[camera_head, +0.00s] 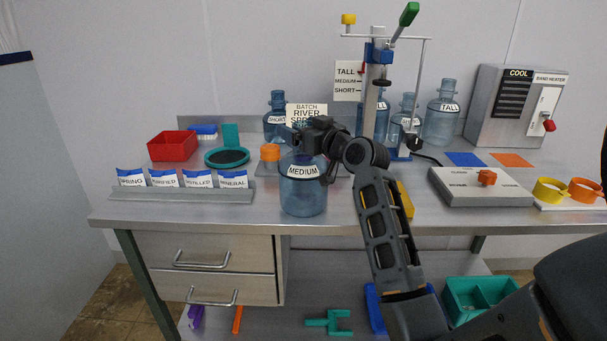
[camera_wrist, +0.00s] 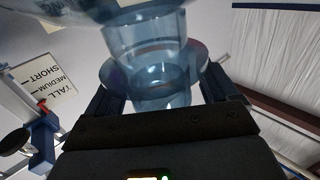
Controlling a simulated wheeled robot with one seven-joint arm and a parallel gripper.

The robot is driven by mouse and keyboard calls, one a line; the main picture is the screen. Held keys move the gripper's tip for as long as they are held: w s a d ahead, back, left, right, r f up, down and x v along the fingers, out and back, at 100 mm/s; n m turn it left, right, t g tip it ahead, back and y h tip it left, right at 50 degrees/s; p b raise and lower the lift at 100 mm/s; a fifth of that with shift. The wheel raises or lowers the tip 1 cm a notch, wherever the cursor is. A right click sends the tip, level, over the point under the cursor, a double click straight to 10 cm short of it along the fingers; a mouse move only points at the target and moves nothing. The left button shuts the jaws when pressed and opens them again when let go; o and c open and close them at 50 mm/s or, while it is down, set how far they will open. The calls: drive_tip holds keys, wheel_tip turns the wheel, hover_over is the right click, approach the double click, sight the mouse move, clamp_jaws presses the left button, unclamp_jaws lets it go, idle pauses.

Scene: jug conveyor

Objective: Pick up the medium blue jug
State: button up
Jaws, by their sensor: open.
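The medium blue jug (camera_head: 303,196) stands upright near the front of the bench, with a white MEDIUM label facing the head camera. My gripper (camera_head: 302,140) is at the top of this jug, level with its neck. In the wrist view the translucent blue neck of the jug (camera_wrist: 150,45) lies between the two dark fingers of my gripper (camera_wrist: 165,92). The fingers are open, one on each side of the neck. I cannot tell whether either finger touches it. My gripper hides much of the jug's neck and top in the head view.
A SHORT jug (camera_head: 276,124) and a TALL jug (camera_head: 441,118) stand behind. An orange cap (camera_head: 270,152) sits just left of the medium jug. A label rack (camera_head: 185,193), a red bin (camera_head: 172,146), a capping stand (camera_head: 378,90) and a control box (camera_head: 480,186) flank it.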

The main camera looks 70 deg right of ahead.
drive_tip(key=shift+w+d, duration=0.1)
drive_tip(key=shift+w, duration=0.15)
drive_tip(key=shift+c, duration=0.4)
drive_tip(key=c, duration=1.5)
